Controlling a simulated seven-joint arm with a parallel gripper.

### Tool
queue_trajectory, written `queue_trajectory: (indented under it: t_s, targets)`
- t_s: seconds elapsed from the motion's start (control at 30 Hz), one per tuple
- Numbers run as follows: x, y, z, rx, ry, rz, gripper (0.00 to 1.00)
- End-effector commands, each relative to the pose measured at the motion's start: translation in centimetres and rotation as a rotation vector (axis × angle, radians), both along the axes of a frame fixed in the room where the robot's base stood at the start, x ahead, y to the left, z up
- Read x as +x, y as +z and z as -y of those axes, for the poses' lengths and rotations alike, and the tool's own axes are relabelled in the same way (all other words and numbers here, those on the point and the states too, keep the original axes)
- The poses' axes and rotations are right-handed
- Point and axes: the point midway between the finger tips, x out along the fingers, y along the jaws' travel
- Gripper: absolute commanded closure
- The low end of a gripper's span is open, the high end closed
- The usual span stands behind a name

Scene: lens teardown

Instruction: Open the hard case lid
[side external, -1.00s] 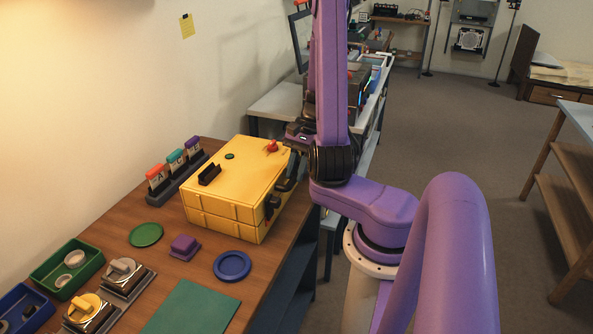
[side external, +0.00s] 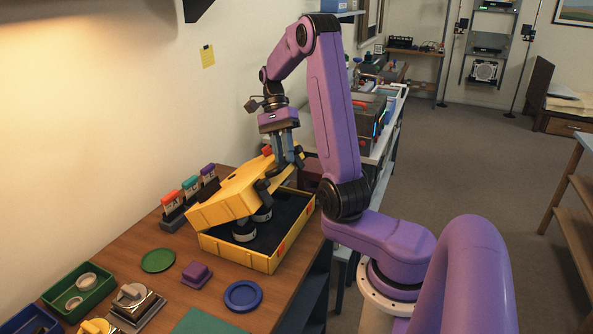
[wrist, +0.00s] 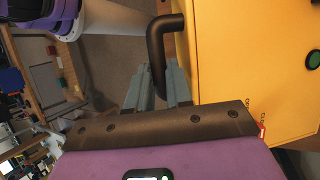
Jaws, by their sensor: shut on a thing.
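The yellow hard case stands on the wooden workbench. Its lid (side external: 229,194) is raised and tilted up on the right, toward the wall side at its low edge. The case base (side external: 238,252) shows a dark lining with grey-and-black round parts in it. My gripper (side external: 287,158) is above the raised edge, shut on the lid's dark handle. The wrist view shows the bent dark handle (wrist: 157,45) at the grey fingers of my gripper (wrist: 158,84), beside the yellow lid (wrist: 245,70). The exact finger contact is partly hidden.
A rack of labelled cards (side external: 190,195) stands behind the case by the wall. A green disc (side external: 158,260), a purple block (side external: 196,275) and a blue ring (side external: 243,296) lie in front. A green tray (side external: 83,292) is at the left.

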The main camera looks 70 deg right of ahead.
Motion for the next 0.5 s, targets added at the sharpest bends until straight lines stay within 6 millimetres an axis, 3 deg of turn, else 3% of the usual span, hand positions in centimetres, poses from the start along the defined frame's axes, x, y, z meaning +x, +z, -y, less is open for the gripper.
queue_trajectory:
  t_s: [0.2,0.5]
  targets:
    - [3.8,2.7,0.1,-0.004,0.001,0.016,1.00]
    - [8.8,4.9,-0.2,0.002,0.005,0.021,1.00]
